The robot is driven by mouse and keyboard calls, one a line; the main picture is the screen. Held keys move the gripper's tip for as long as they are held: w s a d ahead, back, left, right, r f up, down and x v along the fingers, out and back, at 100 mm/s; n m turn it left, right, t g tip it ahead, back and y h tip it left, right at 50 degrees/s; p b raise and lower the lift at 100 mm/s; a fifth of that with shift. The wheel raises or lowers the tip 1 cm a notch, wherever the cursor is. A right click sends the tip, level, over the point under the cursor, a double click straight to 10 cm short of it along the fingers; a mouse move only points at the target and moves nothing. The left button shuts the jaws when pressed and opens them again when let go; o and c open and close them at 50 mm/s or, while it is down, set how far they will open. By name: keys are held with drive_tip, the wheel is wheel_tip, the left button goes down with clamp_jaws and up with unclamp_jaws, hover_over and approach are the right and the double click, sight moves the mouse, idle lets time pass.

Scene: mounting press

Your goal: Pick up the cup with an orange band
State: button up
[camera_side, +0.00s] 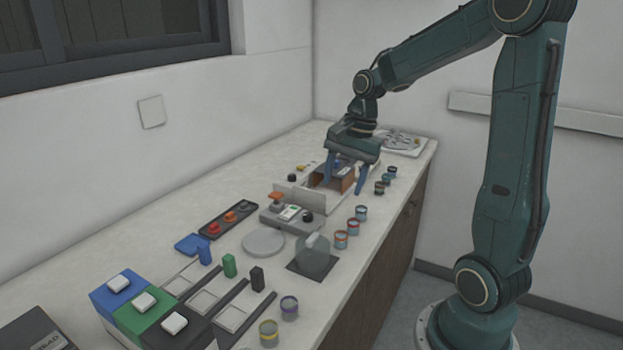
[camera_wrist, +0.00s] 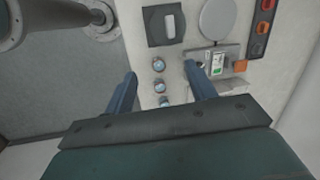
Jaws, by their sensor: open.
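In the side view, a small cup with an orange-looking band (camera_side: 341,240) stands upright near the counter's front edge. My gripper (camera_side: 345,193) is open and empty, pointing down over the counter, beyond this row. In the wrist view, the open fingers of my gripper (camera_wrist: 160,70) flank a row of three cups, the top one (camera_wrist: 158,65) nearest the dark mat.
A brown box (camera_side: 331,178) is under my gripper.

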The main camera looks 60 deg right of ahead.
drive_tip(key=d+f+m+y, duration=0.1)
drive_tip(key=d+f+m, duration=0.5)
drive_tip(key=d, duration=0.3)
drive_tip(key=shift+w+f+m+y, duration=0.2)
drive_tip(key=shift+f+m+y, duration=0.1)
drive_tip(key=shift+f+m, duration=0.1)
approach(338, 246)
drive_tip(key=shift+w+d+f, duration=0.2)
drive_tip(key=shift+w+f, duration=0.1)
drive_tip(key=shift+f, duration=0.3)
drive_tip(key=shift+w+d+f, duration=0.15)
drive_tip(key=shift+w+f, duration=0.15)
drive_tip(key=shift+f, duration=0.3)
drive_tip(key=shift+x, duration=2.6)
drive_tip(key=shift+s+a, duration=0.1)
drive_tip(key=shift+s, duration=0.1)
drive_tip(key=c, duration=1.1)
